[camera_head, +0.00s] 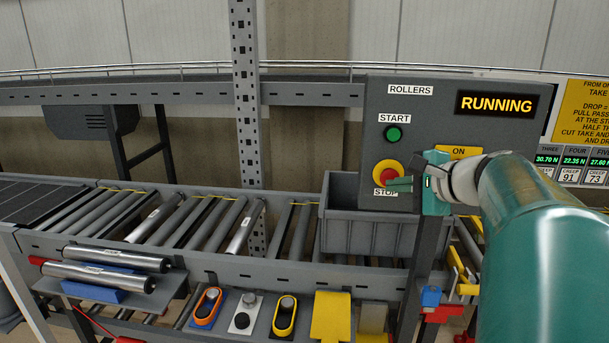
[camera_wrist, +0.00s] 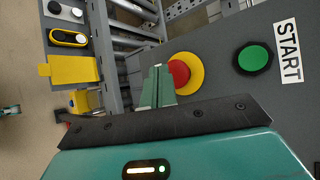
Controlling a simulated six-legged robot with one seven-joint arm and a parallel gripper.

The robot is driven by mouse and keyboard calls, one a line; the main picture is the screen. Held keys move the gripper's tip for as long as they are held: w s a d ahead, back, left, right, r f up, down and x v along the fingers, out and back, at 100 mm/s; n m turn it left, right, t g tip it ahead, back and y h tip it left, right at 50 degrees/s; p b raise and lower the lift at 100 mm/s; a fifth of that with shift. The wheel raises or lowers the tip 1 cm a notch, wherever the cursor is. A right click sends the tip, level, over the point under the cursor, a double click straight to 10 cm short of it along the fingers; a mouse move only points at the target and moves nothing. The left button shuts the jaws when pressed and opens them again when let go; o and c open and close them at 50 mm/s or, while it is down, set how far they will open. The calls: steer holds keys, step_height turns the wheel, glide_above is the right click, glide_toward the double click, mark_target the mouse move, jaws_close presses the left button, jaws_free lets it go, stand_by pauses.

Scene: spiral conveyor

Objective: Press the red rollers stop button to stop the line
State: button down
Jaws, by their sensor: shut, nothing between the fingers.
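The red rollers stop button (camera_head: 386,174) has a yellow ring and sits on the grey control panel (camera_head: 450,118), above the STOP label and below the green start button (camera_head: 393,134). The panel's display (camera_head: 496,104) reads RUNNING. My gripper (camera_head: 390,185) is shut and empty, its fingertips at the lower right of the stop button in the head view, overlapping its ring. In the wrist view the red stop button (camera_wrist: 179,74) shows beside the fingertips (camera_wrist: 158,72), with the green start button (camera_wrist: 253,57) farther right. I cannot tell whether the fingers touch the button.
Loose metal rollers (camera_head: 100,275) lie on a shelf at the lower left.

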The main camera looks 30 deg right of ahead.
steer(key=shift+w+d, duration=0.25)
steer(key=shift+w+d, duration=0.25)
steer(key=shift+w, duration=0.2)
stand_by(0.9)
steer(key=shift+s+a, duration=0.5)
steer(key=shift+s, duration=0.3)
steer(key=shift+s+a, duration=0.1)
steer(key=shift+s+a, duration=0.7)
steer(key=shift+s, duration=0.3)
steer(key=shift+s+a, duration=0.65)
steer(key=shift+s, duration=0.3)
